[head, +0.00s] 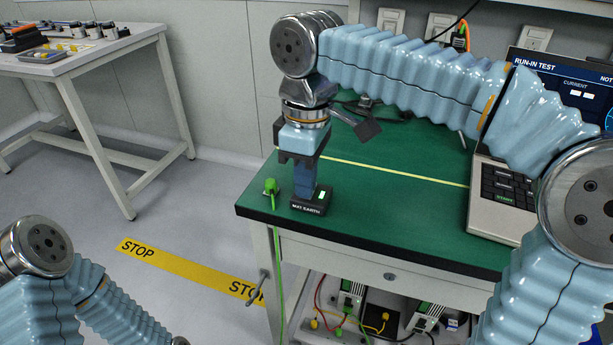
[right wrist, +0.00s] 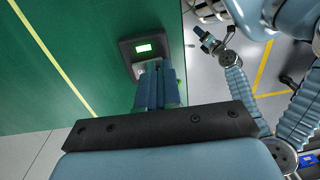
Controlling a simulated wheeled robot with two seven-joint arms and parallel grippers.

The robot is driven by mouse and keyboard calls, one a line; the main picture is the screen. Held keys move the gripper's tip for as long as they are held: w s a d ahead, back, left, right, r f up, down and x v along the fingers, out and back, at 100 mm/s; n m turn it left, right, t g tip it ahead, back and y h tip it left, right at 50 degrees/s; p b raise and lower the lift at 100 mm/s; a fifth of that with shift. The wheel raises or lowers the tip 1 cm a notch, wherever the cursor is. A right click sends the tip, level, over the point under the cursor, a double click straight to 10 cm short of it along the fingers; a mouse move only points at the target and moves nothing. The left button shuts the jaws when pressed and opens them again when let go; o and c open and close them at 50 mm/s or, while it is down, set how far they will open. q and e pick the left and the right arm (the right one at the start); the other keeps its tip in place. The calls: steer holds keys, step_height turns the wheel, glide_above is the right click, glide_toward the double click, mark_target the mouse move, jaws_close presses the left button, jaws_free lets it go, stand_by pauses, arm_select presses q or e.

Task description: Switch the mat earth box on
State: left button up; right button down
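The mat earth box (head: 309,208) is a small black box labelled "MAT EARTH" near the front left corner of the green bench. Its small window (head: 322,195) glows green; it also shows lit in the right wrist view (right wrist: 144,48). My right gripper (head: 304,193) points down at the box, its blue fingers together at the box's left part. In the right wrist view the fingertips (right wrist: 155,68) reach a pale part of the box and partly hide it. I cannot tell whether they touch it. My left gripper (right wrist: 207,42) is small in the right wrist view; its fingers are unclear.
A green plug with a cord (head: 271,188) sits left of the box at the bench edge. A laptop (head: 500,195) stands at the right. Under the green bench top (head: 400,215) are wired units. Another table (head: 75,62) stands far left.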

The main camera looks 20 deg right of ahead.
steer(key=shift+w+d+f, duration=0.1)
steer(key=shift+f, duration=0.05)
steer(key=shift+w+d+p, duration=0.25)
steer(key=shift+w+p, duration=0.05)
steer(key=shift+p, duration=0.25)
steer(key=shift+w+d, duration=0.15)
steer(key=shift+w, duration=0.15)
step_height(320, 180, up, 4)
steer(key=p, duration=0.4)
steer(key=shift+r, duration=0.2)
step_height(320, 180, up, 10)
steer(key=w, duration=0.1)
steer(key=shift+w+d, duration=0.15)
steer(key=shift+d, duration=0.3)
steer(key=shift+f, duration=0.1)
